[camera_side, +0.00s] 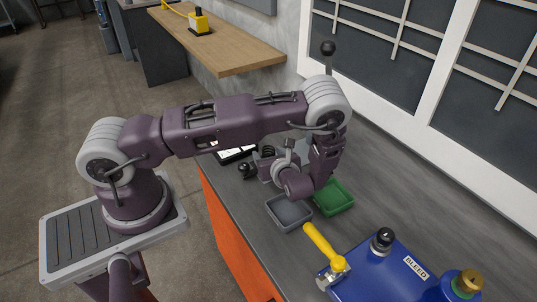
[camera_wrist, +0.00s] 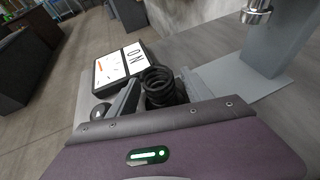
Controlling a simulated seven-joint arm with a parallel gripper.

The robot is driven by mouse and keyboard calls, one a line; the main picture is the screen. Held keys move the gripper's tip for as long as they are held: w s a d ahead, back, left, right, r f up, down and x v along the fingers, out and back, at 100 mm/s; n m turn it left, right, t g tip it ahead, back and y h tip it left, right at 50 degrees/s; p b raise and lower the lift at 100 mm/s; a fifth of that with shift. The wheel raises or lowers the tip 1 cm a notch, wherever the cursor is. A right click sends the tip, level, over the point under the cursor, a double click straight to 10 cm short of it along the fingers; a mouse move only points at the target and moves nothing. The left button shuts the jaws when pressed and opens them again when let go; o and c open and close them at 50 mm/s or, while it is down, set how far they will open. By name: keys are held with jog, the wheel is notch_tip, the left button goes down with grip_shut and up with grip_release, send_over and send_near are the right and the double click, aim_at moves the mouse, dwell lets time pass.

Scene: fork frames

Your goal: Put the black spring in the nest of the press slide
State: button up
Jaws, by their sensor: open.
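The black spring (camera_wrist: 158,84) stands between the two fingers of my gripper (camera_wrist: 160,92) in the wrist view, its coiled top facing the camera. My gripper is open, one finger on each side of the spring; whether either touches it I cannot tell. In the side view the spring (camera_side: 268,151) shows as a small dark coil beside my gripper (camera_side: 265,163). The press shows in the wrist view as a grey column (camera_wrist: 272,42) with a metal ram (camera_wrist: 257,12) at the upper right. Its slide and nest cannot be made out. My arm hides part of the press in the side view.
A black-and-white marked box (camera_wrist: 122,62) lies just beyond the left finger, with a black knob (camera_wrist: 99,112) near it.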

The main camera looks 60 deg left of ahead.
jog(key=shift+r, duration=0.1)
jog(key=v, duration=1.2)
jog(key=s+r+n+g+h, duration=0.2)
jog(key=s+r+n+h, duration=0.15)
jog(key=r+n, duration=0.35)
jog(key=s+r+n+g+h, duration=0.25)
jog(key=s+r+n, duration=0.25)
jog(key=r, duration=0.5)
jog(key=s+d+r+n+t+h, duration=0.6)
jog(key=s+d+r+n+h, duration=0.1)
jog(key=s+r+n, duration=0.2)
jog(key=shift+s+r+t, duration=0.35)
jog(key=shift+s+r, duration=0.35)
jog(key=shift+s, duration=0.35)
